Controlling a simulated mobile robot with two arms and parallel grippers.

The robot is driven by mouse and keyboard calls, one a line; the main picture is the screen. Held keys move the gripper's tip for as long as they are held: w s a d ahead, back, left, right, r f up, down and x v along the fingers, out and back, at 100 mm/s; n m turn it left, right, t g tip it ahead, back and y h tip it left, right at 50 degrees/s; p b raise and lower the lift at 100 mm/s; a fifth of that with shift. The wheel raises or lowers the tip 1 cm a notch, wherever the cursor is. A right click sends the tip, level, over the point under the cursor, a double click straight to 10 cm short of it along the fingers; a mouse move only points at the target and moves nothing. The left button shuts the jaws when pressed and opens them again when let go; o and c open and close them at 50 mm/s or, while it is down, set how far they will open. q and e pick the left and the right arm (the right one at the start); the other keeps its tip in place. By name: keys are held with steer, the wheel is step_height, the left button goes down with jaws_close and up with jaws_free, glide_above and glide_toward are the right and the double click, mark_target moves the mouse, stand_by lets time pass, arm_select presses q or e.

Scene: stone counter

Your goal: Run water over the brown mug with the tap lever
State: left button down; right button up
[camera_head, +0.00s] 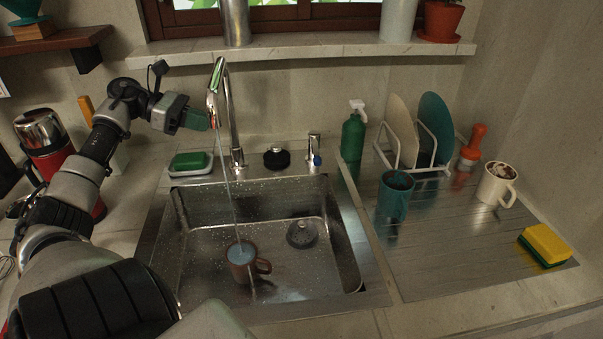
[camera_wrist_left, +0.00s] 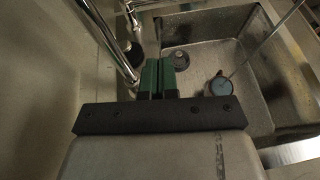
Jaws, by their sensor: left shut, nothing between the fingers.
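The brown mug (camera_head: 241,265) stands upright in the sink, its handle to the right; it also shows in the left wrist view (camera_wrist_left: 220,86). A thin stream of water runs from the tap (camera_head: 231,120) down into the mug, and bluish water shows at its mouth. A short metal fitting with a blue mark (camera_head: 314,152), apparently the tap lever, stands upright at the right of the sink's back edge. My left gripper (camera_head: 208,121) is shut and empty beside the tap's spout, high above the sink; its green fingers (camera_wrist_left: 158,78) lie together. My right gripper is not in view.
A green-and-white sponge dish (camera_head: 191,163) and black knob (camera_head: 276,157) sit behind the sink. A green spray bottle (camera_head: 353,135), plate rack (camera_head: 428,160), teal mug (camera_head: 395,197), white mug (camera_head: 497,185) and yellow sponge (camera_head: 545,244) stand right. A red flask (camera_head: 50,150) stands left.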

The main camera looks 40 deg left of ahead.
arm_select(q)
step_height(320, 180, down, 3)
steer(key=b, duration=0.2)
steer(key=p, duration=0.2)
glide_toward(316, 148)
step_height(316, 148, down, 4)
steer(key=d, duration=0.2)
steer(key=w+d+p, duration=0.1)
steer(key=w+d, duration=0.2)
steer(key=shift+w+p, duration=0.1)
steer(key=shift+p, duration=0.2)
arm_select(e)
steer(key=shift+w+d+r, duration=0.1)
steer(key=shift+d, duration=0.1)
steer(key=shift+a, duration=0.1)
arm_select(q)
steer(key=b, duration=0.1)
steer(key=d+b, duration=0.1)
steer(key=shift+w+d+r+b, duration=0.15)
steer(key=shift+w+d+b, duration=0.15)
steer(key=shift+w, duration=0.1)
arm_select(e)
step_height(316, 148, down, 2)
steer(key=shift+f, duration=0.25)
